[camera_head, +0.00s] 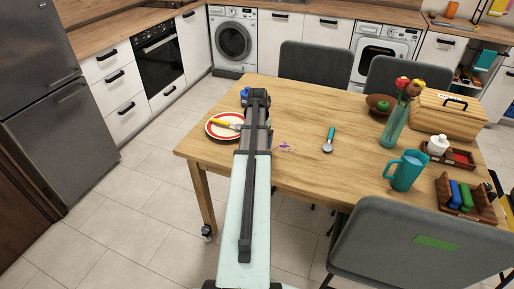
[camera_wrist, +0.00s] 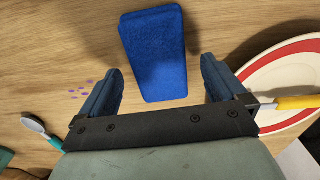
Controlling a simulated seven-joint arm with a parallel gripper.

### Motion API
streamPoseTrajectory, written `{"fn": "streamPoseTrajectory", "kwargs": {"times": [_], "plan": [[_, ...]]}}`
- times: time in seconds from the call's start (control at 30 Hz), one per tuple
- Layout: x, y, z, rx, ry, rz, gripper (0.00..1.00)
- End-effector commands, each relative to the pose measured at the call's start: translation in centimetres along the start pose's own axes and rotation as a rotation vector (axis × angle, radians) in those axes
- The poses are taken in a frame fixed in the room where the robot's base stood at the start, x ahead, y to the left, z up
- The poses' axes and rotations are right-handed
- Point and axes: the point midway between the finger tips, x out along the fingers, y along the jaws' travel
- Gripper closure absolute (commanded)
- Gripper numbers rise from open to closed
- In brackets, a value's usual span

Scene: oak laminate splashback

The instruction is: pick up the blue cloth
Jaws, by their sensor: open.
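The blue cloth (camera_wrist: 152,50) looks like a thick folded rectangle lying on the wooden table. In the wrist view it is upper centre, slightly tilted, with its lower end reaching between my two fingers in the picture. My gripper (camera_wrist: 160,66) is open and empty, with one dark blue finger to each side of the cloth and bare gaps between. How high the fingers are above the table is hard to tell.
A red-rimmed plate (camera_head: 211,131) with a yellow-handled utensil (camera_head: 222,123) is left of my arm; it shows at right in the wrist view (camera_wrist: 262,72). A teal-handled scoop (camera_head: 328,141) and purple specks (camera_head: 287,148) lie to the right. A vase (camera_head: 393,125) and mug (camera_head: 407,171) stand farther right.

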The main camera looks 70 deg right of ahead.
Motion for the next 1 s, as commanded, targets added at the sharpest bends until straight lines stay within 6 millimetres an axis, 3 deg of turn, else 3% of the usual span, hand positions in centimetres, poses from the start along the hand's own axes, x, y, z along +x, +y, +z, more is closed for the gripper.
{"fn": "streamPoseTrajectory", "kwargs": {"times": [0.1,0.37,1.0], "plan": [[0.99,0.0,0.03,0.0,-0.001,0.0,0.02],[1.14,-0.01,0.0,0.0,0.0,0.0,0.03],[1.12,-0.01,0.01,0.0,0.0,0.0,0.63]]}}
